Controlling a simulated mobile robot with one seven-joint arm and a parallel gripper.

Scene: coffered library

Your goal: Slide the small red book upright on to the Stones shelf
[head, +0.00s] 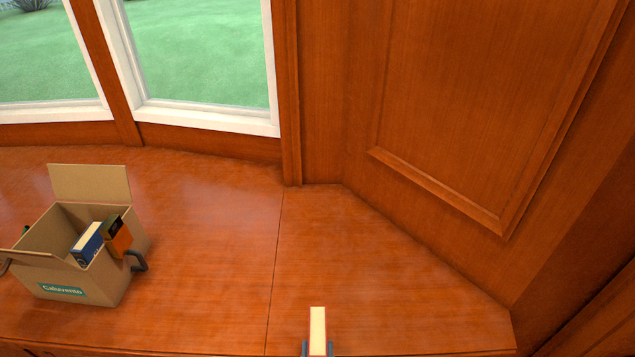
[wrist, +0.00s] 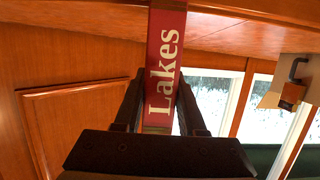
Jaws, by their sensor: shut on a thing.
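A small red book (wrist: 165,45) with "Lakes" in pale letters on its spine is in my gripper (wrist: 160,82), one dark finger on each side of it. In the head view the book (head: 318,328) shows at the bottom middle as a narrow block of cream page edges with a thin red border, standing up between the fingertips (head: 318,349). The lower part of the book and most of my gripper are outside that view. No shelf labelled Stones shows in either view.
A cardboard box (head: 115,288) with a green label and open flaps stands at the left on the wooden surface (head: 210,260); several books are inside. Windows (head: 200,60) are behind. A panelled wooden wall (head: 460,110) rises at the right. The surface between box and book is clear.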

